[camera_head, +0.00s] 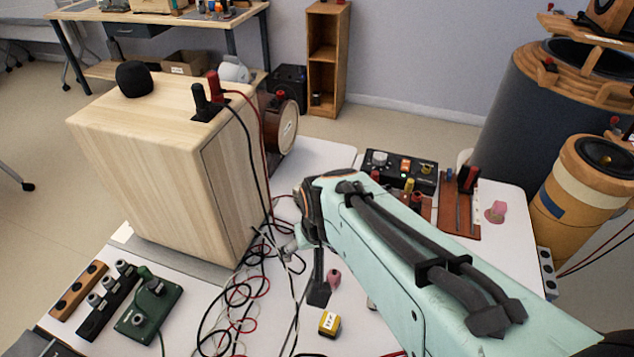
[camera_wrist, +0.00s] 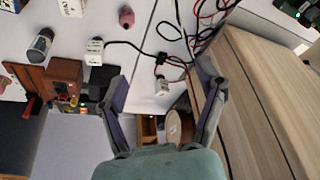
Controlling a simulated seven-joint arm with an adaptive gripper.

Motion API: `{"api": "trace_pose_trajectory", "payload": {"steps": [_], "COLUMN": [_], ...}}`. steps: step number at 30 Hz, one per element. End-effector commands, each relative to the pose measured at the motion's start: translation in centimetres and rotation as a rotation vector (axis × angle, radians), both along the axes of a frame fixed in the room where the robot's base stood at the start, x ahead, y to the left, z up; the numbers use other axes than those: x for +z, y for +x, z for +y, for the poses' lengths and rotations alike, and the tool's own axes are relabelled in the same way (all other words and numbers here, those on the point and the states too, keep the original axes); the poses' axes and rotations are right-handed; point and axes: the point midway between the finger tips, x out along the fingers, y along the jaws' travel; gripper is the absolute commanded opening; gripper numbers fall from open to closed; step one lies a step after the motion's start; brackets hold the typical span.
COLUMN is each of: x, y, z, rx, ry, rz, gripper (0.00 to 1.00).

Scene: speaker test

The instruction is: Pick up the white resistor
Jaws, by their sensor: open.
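My gripper (camera_wrist: 160,75) is open, with its two fingers spread apart in the wrist view. A second white block (camera_wrist: 95,50) lies to the left, by a black cable. I cannot tell for certain which is the resistor. In the head view my arm covers part of the white table (camera_head: 505,260), and one dark finger (camera_head: 318,291) shows below the wrist. The white blocks are not clear there.
A wooden speaker cabinet (camera_head: 165,165) stands left of my arm. Tangled cables (camera_head: 235,305) lie along its base. A yellow block (camera_head: 329,322) and a pink part (camera_head: 334,277) are near the finger. A black control box (camera_head: 398,168) stands behind the arm.

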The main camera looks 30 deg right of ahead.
Motion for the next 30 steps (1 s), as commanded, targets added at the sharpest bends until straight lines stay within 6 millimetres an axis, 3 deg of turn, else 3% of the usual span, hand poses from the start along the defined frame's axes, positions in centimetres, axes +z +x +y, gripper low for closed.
{"api": "trace_pose_trajectory", "payload": {"steps": [1, 4, 6, 9, 12, 15, 25, 30], "x": [-1.9, -5.9, -8.8, -12.3, -14.4, -15.2, -20.0, -21.4], "y": [1.0, 1.6, 0.7, -1.4, -3.4, -4.2, -4.2, -4.2], "z": [-2.4, -6.9, -9.4, -11.5, -12.5, -13.1, -13.1, -13.1], "rx": [-0.073, -0.207, -0.289, -0.377, -0.437, -0.468, -0.469, -0.468], "ry": [0.001, 0.010, 0.032, 0.079, 0.117, 0.130, 0.129, 0.128], "rz": [0.028, 0.087, 0.147, 0.238, 0.299, 0.312, 0.312, 0.309], "gripper": [0.70, 0.70, 0.70, 0.70, 0.70, 0.70, 0.70, 0.70]}}
